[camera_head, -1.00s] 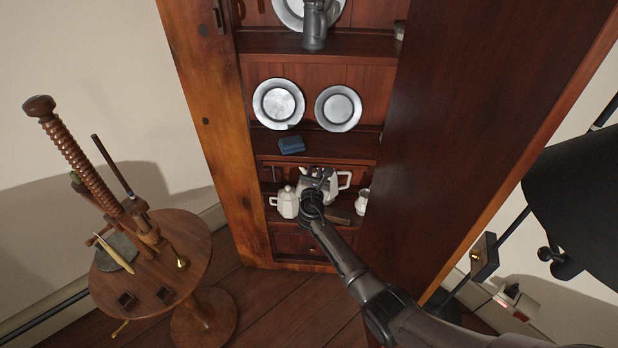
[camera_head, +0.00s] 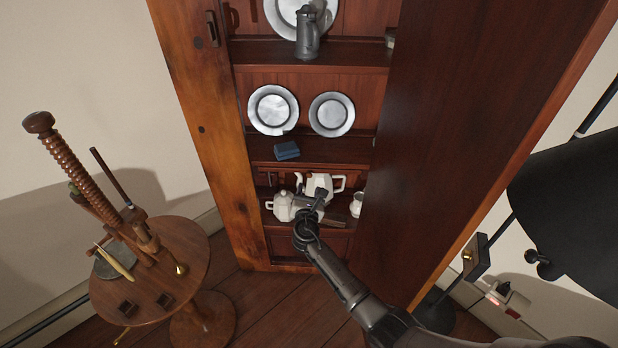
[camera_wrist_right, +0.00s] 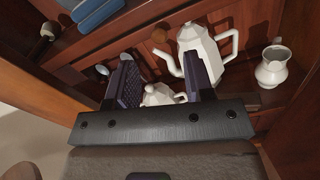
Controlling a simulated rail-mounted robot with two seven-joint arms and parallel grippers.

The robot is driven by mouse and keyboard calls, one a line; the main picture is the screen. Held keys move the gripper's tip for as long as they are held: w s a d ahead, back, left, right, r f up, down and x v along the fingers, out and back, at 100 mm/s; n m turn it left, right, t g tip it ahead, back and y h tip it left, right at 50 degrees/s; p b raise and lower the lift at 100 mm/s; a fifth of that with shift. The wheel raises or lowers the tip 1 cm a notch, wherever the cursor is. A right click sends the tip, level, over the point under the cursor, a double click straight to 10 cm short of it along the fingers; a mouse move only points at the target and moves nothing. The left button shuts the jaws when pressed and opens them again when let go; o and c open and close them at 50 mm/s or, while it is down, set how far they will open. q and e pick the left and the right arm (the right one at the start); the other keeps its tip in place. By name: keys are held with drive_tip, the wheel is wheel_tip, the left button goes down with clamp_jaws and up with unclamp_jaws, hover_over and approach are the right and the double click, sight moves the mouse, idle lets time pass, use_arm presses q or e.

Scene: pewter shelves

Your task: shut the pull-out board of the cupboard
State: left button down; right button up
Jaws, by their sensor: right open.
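The tall wooden cupboard (camera_head: 200,125) stands open ahead of me. Low inside it is a ledge (camera_head: 352,232) bearing white crockery; I cannot tell clearly how far its pull-out board stands out. A white teapot (camera_head: 319,184) and a lidded white pot (camera_head: 283,205) stand there, with a small white jug (camera_head: 357,203) at the right. My right gripper (camera_head: 318,200) is in front of the crockery, its jaws empty. In the right wrist view the open gripper (camera_wrist_right: 158,68) has the lidded pot (camera_wrist_right: 160,95) beyond and between its fingers. My left gripper is out of view.
A blue box-like object (camera_head: 287,150) lies on the shelf above, below two pewter plates (camera_head: 273,110). A round wooden table (camera_head: 185,245) with a wooden screw stands at the left. A tall dark wooden panel (camera_head: 470,130) bounds the cupboard on the right.

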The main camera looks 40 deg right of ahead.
drive_tip(key=p+v, duration=0.2)
drive_tip(key=v, duration=0.5)
drive_tip(key=shift+s+a, duration=0.25)
drive_tip(key=shift+a, duration=0.05)
